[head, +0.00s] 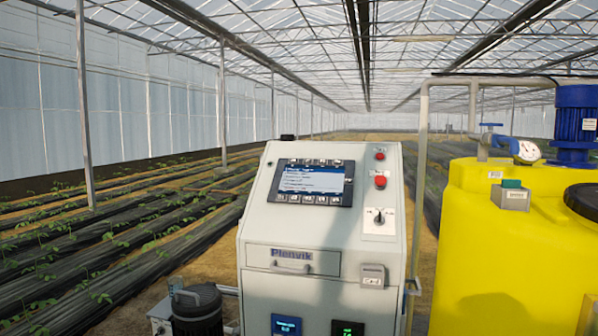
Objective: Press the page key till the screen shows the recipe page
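A pale grey control cabinet (262,228) stands in the middle of the head view. Its sloped face carries a screen (312,179) in a dark bezel. The screen shows a blue page with a header, several lines of text and a lighter band, too small to read. Small keys run along the bezel above the screen (312,162) and below it (308,199). I cannot tell which is the page key. Neither of my grippers is in view.
Right of the screen are red buttons (380,181) and a rotary switch (378,220). A drawer (293,260) with a handle sits below. A yellow tank (490,240) with a blue motor (575,120) stands at right. A black canister (197,308) stands at lower left.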

